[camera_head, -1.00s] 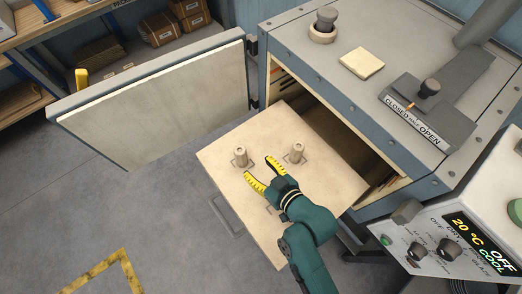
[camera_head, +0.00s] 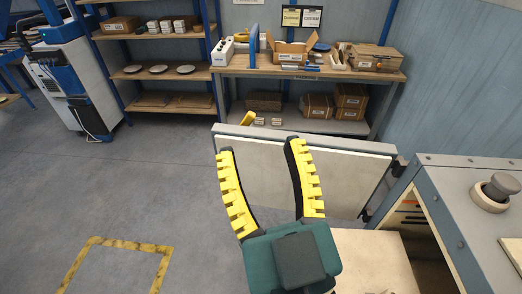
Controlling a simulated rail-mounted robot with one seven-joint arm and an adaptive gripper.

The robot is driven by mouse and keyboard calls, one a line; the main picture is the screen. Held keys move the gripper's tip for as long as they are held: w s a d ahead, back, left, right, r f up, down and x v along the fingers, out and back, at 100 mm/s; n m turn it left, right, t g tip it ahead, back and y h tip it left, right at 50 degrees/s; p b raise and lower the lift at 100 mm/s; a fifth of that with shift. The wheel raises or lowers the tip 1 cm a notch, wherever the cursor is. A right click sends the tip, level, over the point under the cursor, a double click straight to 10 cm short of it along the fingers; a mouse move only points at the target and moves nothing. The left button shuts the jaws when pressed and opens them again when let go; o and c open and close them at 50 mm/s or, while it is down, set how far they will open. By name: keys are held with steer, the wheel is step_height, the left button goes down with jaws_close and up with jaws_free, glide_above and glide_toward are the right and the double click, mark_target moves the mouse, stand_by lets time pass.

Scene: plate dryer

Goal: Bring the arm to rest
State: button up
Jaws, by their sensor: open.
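My gripper (camera_head: 258,165) is raised close in front of the head camera, its two yellow-ridged fingers spread and pointing up and away. Nothing is between the fingers. The green palm covers part of the scene below. Behind the gripper, the dryer door (camera_head: 345,180) stands open. The dryer (camera_head: 450,205) is at the right edge, partly cut off. Its pulled-out shelf (camera_head: 375,255) shows only in part at the bottom; the pegs on it are not visible.
A workbench (camera_head: 330,74) with boxes stands against the back wall. A shelf rack (camera_head: 165,71) with plates and boxes is left of it. A grey-blue machine (camera_head: 75,90) stands far left. The floor at left is clear, with a yellow marked square (camera_head: 115,243).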

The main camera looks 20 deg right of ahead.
steer(key=shift+s+a+r, duration=0.2)
steer(key=shift+r, duration=0.2)
step_height(320, 180, up, 27)
steer(key=p, duration=2.7)
steer(key=shift+r, duration=0.15)
steer(key=shift+f, duration=0.4)
steer(key=shift+c, duration=0.3)
